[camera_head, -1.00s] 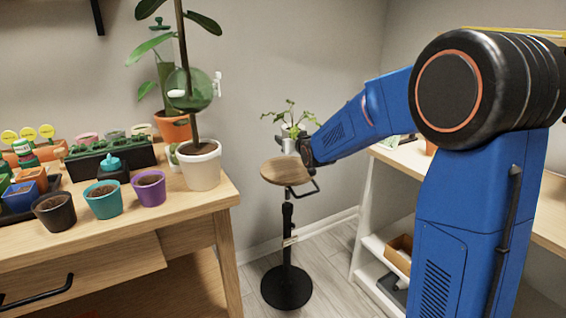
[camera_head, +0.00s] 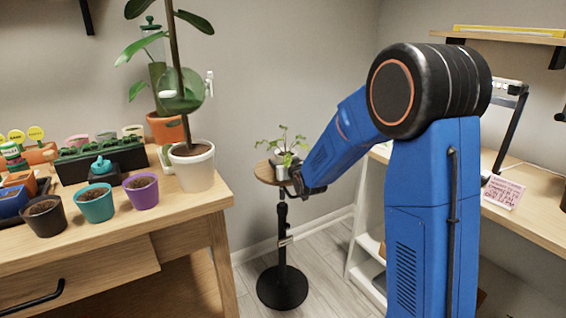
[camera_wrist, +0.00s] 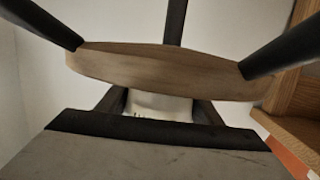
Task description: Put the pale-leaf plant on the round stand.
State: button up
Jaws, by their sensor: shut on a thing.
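The pale-leaf plant (camera_head: 283,142) has light green, spreading leaves and stands upright in a small pale pot (camera_head: 282,160). My gripper (camera_head: 293,178) is shut on this pot from the right. The pot is at the right part of the wooden top of the round stand (camera_head: 263,175); I cannot tell whether it touches the wood. The wrist view shows the edge of the stand top (camera_wrist: 160,72), with dark rods around it. A pale strip of the pot (camera_wrist: 158,104) shows between the dark fingers there. The pot's base is hidden.
A wooden bench (camera_head: 200,205) on the left holds several pots, a seed tray and a tall plant in a white pot (camera_head: 192,168). A white shelf unit (camera_head: 367,245) stands on the right. The stand's black base (camera_head: 282,288) is on the floor between them.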

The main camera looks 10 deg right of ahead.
jog(key=o, duration=1.3)
jog(key=shift+s+r, duration=0.2)
jog(key=shift+s, duration=0.2)
jog(key=s+d+g, duration=0.2)
jog(key=s+g, duration=0.1)
jog(key=s, duration=1.5)
jog(key=s+d+m+g+h, duration=0.1)
jog(key=s+d+g, duration=0.2)
jog(key=s, duration=1.5)
jog(key=s+d+r+g+h, duration=0.1)
jog(key=s+g, duration=0.3)
jog(key=s, duration=1.5)
jog(key=shift+d+g, duration=0.3)
jog(key=shift+d, duration=0.55)
